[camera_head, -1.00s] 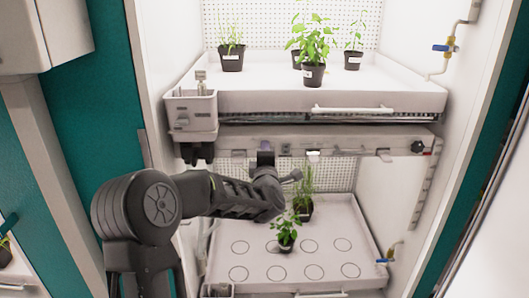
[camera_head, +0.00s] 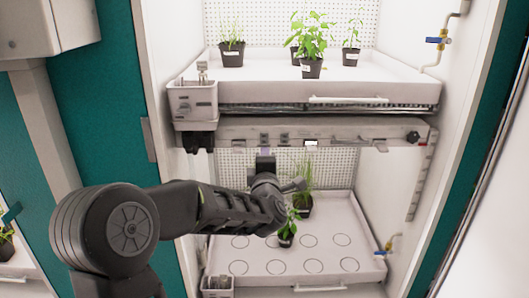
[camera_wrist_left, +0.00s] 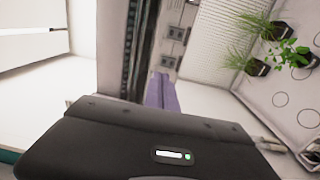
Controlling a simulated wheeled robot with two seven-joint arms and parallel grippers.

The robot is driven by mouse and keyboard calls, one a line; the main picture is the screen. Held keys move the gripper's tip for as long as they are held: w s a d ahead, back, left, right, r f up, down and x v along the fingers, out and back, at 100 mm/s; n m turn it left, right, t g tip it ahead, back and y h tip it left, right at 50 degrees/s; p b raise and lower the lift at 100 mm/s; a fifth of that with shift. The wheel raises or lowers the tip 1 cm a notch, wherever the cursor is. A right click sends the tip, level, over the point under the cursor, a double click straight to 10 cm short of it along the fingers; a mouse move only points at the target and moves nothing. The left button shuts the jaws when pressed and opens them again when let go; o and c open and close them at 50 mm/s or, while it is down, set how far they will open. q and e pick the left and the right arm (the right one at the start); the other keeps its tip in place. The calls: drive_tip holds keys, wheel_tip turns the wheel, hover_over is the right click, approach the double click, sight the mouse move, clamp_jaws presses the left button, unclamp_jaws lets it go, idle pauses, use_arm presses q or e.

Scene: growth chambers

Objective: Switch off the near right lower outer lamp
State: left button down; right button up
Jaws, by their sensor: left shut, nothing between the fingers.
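A pale lamp bar (camera_head: 350,132) runs under the upper shelf of the chamber, with several small dark switches along its front. One switch (camera_head: 264,138) is just above my left gripper; another (camera_head: 311,143) has a bright white face. Two switches (camera_wrist_left: 180,33) also show on the bar in the left wrist view. My left gripper (camera_head: 265,153) is just below the bar, its fingers pointing up. It is shut and empty; its purple fingers (camera_wrist_left: 162,92) show in the left wrist view. Which switch belongs to the named lamp, I cannot tell. My right gripper is not in view.
Potted plants stand on the upper tray (camera_head: 400,88) and on the lower tray (camera_head: 340,225), below my arm. A grey box (camera_head: 193,100) hangs at the upper tray's left corner. A dark knob (camera_head: 413,137) is at the bar's right end.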

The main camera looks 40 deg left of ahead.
use_arm(q)
drive_tip(key=v, duration=0.3)
drive_tip(key=shift+s+d, duration=0.1)
drive_tip(key=shift+s, duration=0.1)
idle(0.4)
drive_tip(key=s+d+f+m+g+h, duration=0.15)
drive_tip(key=d+f+m+h, duration=0.25)
drive_tip(key=d+f+m, duration=0.45)
drive_tip(key=s+d+f+m+g+h+p, duration=0.1)
drive_tip(key=d+f+m+g+h, duration=0.25)
drive_tip(key=f, duration=0.85)
drive_tip(key=s+d+f+m+h, duration=0.2)
drive_tip(key=d+f+m+h, duration=0.25)
drive_tip(key=d+f, duration=0.45)
drive_tip(key=s+d+f+m+g+h+p, duration=0.1)
drive_tip(key=s+d+f+m+g, duration=0.1)
drive_tip(key=s+d+f, duration=0.3)
drive_tip(key=s+d+f+m+g+h+p, duration=0.1)
drive_tip(key=s+d+f+g, duration=0.3)
drive_tip(key=s, duration=0.8)
drive_tip(key=s+d+f+m+g+h+p, duration=0.1)
drive_tip(key=s+d+f+m+g, duration=0.2)
drive_tip(key=s+d+f, duration=0.3)
wheel_tip(320, 180, down, 2)
drive_tip(key=s+m, duration=0.1)
drive_tip(key=s, duration=0.1)
drive_tip(key=shift+s+d+f, duration=0.2)
drive_tip(key=shift+s+d, duration=0.05)
drive_tip(key=shift+s, duration=0.05)
